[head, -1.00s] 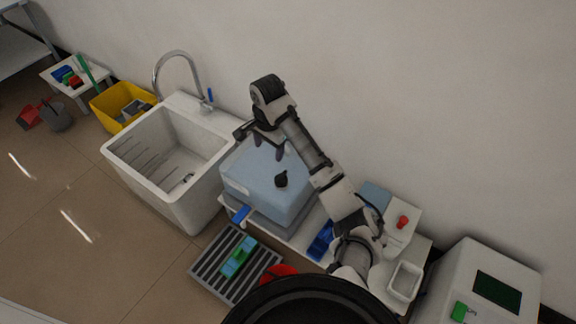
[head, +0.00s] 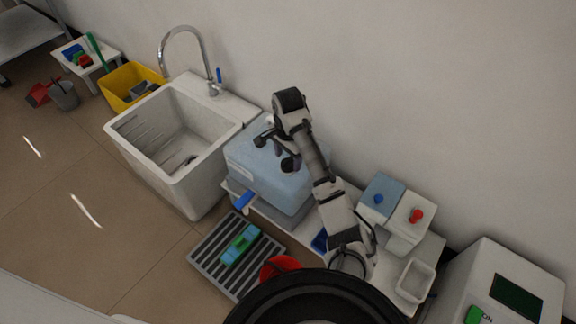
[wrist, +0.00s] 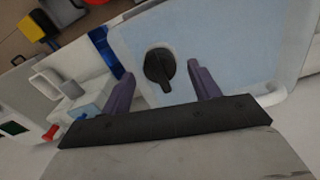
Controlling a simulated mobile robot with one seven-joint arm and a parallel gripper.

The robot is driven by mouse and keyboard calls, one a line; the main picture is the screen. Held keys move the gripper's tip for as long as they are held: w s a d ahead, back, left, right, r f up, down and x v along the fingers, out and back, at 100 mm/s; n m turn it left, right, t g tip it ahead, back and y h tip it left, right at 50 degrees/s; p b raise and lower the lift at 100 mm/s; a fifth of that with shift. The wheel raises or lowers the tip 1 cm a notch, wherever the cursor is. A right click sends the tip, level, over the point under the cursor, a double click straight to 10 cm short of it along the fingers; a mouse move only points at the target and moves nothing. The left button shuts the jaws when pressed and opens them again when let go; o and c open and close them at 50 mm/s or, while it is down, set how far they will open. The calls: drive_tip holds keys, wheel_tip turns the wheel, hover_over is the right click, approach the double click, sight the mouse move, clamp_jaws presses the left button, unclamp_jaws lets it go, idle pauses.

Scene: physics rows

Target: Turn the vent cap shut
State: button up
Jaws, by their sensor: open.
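The vent cap is a round black knob with a raised grip bar (wrist: 159,66), on the flat top of a pale blue container (wrist: 235,50). In the head view the cap (head: 290,164) shows at the container's (head: 297,192) top, close by the fingers. My gripper (wrist: 160,71) is open, with its two purple fingers on either side of the cap in the wrist view. A gap shows between each finger and the cap. I cannot tell whether the fingertips are level with the cap or still above it.
A blue tap (head: 244,200) sticks out low on the container's front. A white sink (head: 160,171) stands to the left. Two boxes with a blue knob (head: 378,199) and a red knob (head: 416,215) stand right. A grey slatted tray (head: 216,262) lies in front.

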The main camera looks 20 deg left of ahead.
drive_tip(key=shift+f, duration=0.85)
drive_tip(key=c, duration=1)
drive_tip(key=shift+o, duration=0.2)
